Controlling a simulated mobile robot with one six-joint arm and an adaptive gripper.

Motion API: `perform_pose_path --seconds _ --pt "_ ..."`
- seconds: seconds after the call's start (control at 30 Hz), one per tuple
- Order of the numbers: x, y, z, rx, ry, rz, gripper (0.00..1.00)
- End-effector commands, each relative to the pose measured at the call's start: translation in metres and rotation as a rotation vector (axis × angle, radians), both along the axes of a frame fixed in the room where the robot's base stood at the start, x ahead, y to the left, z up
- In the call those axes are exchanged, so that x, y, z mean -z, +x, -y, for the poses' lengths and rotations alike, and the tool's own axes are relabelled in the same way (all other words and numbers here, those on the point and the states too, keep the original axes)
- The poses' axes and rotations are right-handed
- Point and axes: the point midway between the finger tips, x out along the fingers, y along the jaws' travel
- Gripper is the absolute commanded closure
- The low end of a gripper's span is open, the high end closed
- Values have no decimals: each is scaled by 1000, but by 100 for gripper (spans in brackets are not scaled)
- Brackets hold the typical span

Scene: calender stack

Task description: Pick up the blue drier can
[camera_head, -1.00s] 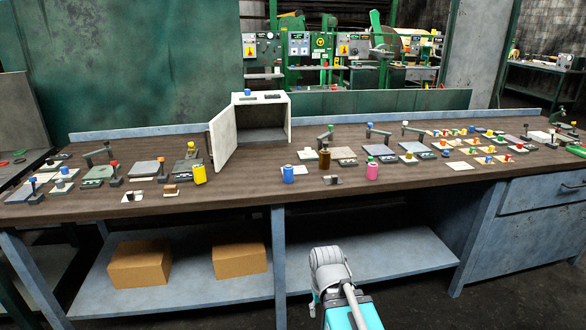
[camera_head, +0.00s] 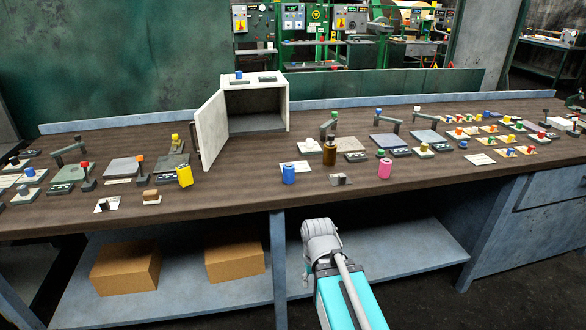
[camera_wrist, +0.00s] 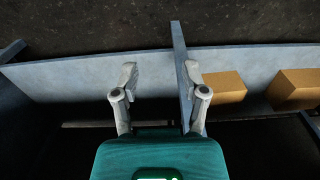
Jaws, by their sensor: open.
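The blue drier can (camera_head: 289,174) is a small upright blue cylinder on the brown bench top (camera_head: 235,196), right of the open white cabinet and near the front edge. My gripper shows in the wrist view (camera_wrist: 160,90) with its two fingers apart and nothing between them. In the head view my arm is at the bottom middle, in front of the bench and below its top, well short of the can. The fingertips are hidden there. The can is not in the wrist view, which shows the lower shelf (camera_wrist: 75,75).
The white cabinet (camera_head: 285,100) stands open behind the can. A yellow can (camera_head: 184,175), a brown bottle (camera_head: 329,151) and a pink can (camera_head: 384,168) stand nearby. A small switch plate (camera_head: 340,180) lies right of the can. Cardboard boxes (camera_head: 235,262) sit on the lower shelf.

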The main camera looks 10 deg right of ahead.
Motion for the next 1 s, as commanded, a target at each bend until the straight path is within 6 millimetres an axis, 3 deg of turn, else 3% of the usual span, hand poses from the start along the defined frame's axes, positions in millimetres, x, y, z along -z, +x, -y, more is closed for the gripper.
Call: perform_pose_path --seconds 0.47,0.63,0.77,1.0 --pt "0 0 0 0 0 0 43" --pt "-1 1 0 -11 -6 2 15" --pt "-6 8 0 -64 -35 11 14" --pt "-30 36 -1 -334 -184 38 14"
